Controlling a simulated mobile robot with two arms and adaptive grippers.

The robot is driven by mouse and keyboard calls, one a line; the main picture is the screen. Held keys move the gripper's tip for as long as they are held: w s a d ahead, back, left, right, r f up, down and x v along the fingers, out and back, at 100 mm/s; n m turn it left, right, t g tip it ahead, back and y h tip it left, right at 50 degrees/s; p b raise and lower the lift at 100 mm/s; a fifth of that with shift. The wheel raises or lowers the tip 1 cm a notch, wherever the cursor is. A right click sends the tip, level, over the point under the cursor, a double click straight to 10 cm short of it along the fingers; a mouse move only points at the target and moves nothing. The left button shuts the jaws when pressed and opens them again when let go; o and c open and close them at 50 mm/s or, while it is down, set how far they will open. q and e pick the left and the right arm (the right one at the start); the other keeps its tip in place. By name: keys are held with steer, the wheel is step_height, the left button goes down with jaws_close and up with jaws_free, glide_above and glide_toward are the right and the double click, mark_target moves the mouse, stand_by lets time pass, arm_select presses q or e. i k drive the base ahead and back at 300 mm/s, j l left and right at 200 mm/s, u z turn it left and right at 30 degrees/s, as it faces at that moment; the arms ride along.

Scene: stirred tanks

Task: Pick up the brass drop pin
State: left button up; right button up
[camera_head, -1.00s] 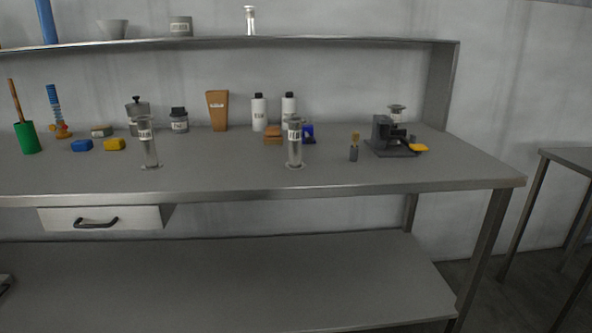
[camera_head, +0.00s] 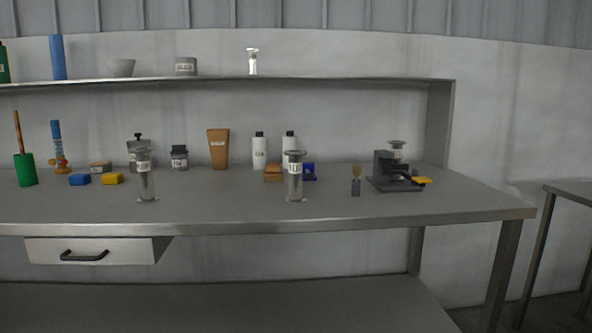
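Neither of my grippers is in view.
The grey bench (camera_head: 220,208) has a clear front strip. Another clear cylinder (camera_head: 146,175) stands left. Bottles, colored blocks and a green cup (camera_head: 25,170) stand farther back or left. A shelf (camera_head: 330,80) overhangs the rear. A drawer (camera_head: 90,251) hangs below.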

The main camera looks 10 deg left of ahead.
mark_target(356, 170)
steer(key=i+l+u, duration=0.25)
steer(key=l, duration=0.8)
steer(key=l+u, duration=0.25)
steer(key=l, duration=0.8)
